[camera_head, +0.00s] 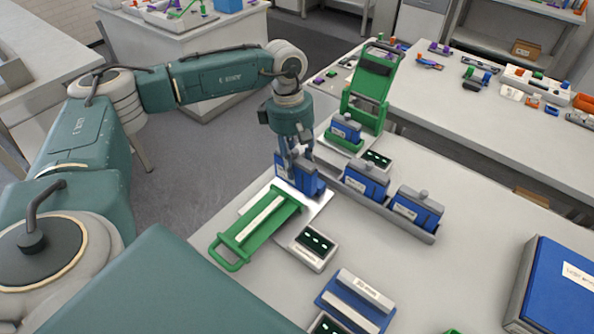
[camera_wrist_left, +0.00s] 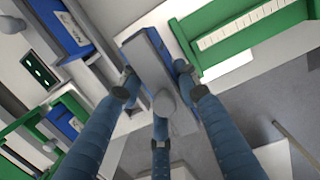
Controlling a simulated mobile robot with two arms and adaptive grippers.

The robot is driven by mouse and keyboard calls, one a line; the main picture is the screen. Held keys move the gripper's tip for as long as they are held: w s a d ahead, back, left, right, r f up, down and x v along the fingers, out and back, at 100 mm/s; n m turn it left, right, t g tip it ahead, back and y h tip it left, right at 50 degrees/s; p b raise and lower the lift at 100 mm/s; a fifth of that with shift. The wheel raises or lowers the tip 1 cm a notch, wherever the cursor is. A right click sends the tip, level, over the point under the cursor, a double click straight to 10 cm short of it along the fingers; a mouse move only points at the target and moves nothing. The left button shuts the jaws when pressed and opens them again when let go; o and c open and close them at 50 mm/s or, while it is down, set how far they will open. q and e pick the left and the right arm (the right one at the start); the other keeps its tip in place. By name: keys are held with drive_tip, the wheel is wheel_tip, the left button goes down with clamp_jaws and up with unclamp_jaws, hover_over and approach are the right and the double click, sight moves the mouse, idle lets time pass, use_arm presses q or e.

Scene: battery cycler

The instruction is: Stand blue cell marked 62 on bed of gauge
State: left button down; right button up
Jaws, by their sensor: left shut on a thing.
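My left gripper (camera_head: 296,158) is shut on a blue cell (camera_head: 312,183), its fingers pointing down around it. In the left wrist view the held cell (camera_wrist_left: 147,62) shows its grey top between the fingers of the gripper (camera_wrist_left: 158,88). Its number cannot be read. The cell is upright at the far end of the near green gauge (camera_head: 262,228), by its pale plate (camera_head: 318,208); I cannot tell whether it touches. The gauge's green frame (camera_wrist_left: 222,48) lies beside the cell in the left wrist view. My right gripper is not in view.
A grey rack (camera_head: 390,210) holds two blue cells (camera_head: 366,180) (camera_head: 417,208) close right of the held cell. A second green gauge (camera_head: 371,88), raised, has a blue cell (camera_head: 346,128). A display box (camera_head: 313,248) and blue stand (camera_head: 355,303) are nearer.

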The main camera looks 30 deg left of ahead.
sight(297, 175)
use_arm(q)
wheel_tip(297, 175, down, 3)
drive_tip(key=shift+f+p, duration=0.15)
drive_tip(key=shift+p, duration=0.3)
drive_tip(key=shift+f, duration=0.4)
drive_tip(key=c, duration=1.3)
unclamp_jaws()
drive_tip(key=shift+o, duration=0.2)
drive_tip(key=shift+s, duration=0.1)
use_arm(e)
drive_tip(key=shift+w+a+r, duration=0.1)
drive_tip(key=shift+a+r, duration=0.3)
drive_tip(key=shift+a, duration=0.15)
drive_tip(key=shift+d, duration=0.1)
